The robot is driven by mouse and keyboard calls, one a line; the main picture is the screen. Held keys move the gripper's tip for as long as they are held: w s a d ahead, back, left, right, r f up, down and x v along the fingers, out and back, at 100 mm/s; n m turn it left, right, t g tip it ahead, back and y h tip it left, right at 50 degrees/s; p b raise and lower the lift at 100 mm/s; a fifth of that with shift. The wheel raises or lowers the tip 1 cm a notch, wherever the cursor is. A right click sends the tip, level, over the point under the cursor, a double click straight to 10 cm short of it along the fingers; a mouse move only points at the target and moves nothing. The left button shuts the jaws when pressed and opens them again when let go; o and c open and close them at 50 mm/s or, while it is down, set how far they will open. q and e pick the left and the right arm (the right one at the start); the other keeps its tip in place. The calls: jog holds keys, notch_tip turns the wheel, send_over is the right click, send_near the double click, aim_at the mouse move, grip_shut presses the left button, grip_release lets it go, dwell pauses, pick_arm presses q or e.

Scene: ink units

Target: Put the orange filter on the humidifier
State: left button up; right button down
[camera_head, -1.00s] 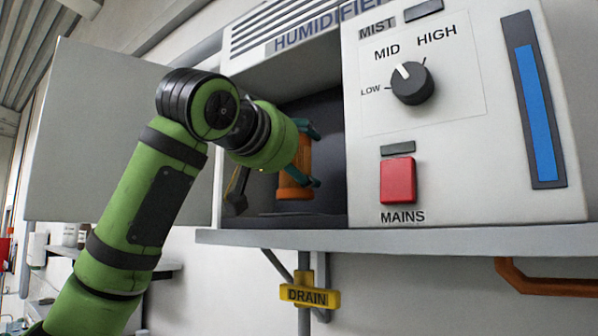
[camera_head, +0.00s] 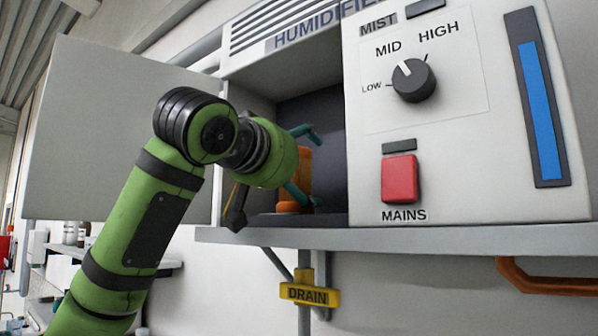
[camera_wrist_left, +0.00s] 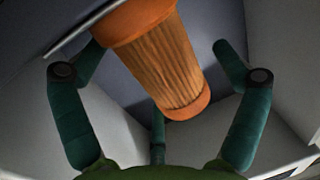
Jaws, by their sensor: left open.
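The orange filter (camera_head: 305,180) stands inside the open compartment of the humidifier (camera_head: 470,130), on its floor; its left part is hidden behind my left gripper. My left gripper (camera_head: 308,165) is at the compartment opening with its teal fingers spread, open. In the left wrist view the filter (camera_wrist_left: 165,60) shows as a ribbed orange cylinder with smooth end rims, between and beyond the spread fingers, with gaps visible on both sides. Whether any finger touches it, I cannot tell. My right gripper is not in view.
The compartment's door (camera_head: 110,130) stands open at the left. The front panel carries a dial (camera_head: 413,82) and a red mains switch (camera_head: 399,179). A grey shelf (camera_head: 420,237) runs under the unit, with a yellow drain handle (camera_head: 309,295) below it.

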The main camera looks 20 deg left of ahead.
pick_arm(q)
jog(key=shift+r, duration=0.1)
jog(key=shift+s, duration=0.25)
jog(key=s+a+b, duration=0.2)
jog(key=s+b, duration=0.4)
jog(key=s, duration=0.5)
jog(key=shift+s+r+b, duration=0.25)
jog(key=shift+r+b, duration=0.05)
jog(key=shift+w, duration=0.1)
